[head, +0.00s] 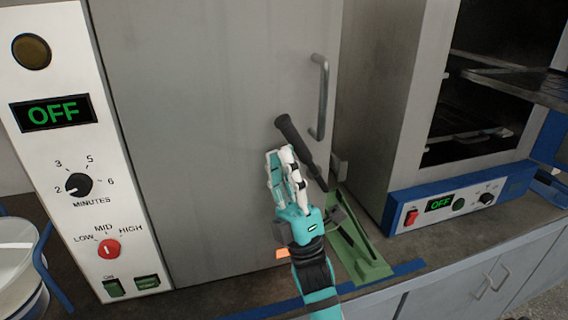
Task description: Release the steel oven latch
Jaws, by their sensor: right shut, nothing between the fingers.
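A steel oven (398,110) with a blue-trimmed control panel stands on the right, its dark chamber and racks exposed. I cannot clearly tell which part is its latch. A small grey metal piece (340,168) sits low at the right edge of the large grey cabinet door, below the curved bar handle (322,97). My right gripper (283,152) is shut and empty in front of the lower part of this door, left of and below the handle. My left gripper is not in view.
A black-handled tool (291,132) leans up behind my right gripper, above a green tray (362,265) on the dark counter. A white control panel (75,150) reading OFF stands at left. A round metal container (22,265) stands at lower left. The counter front right is clear.

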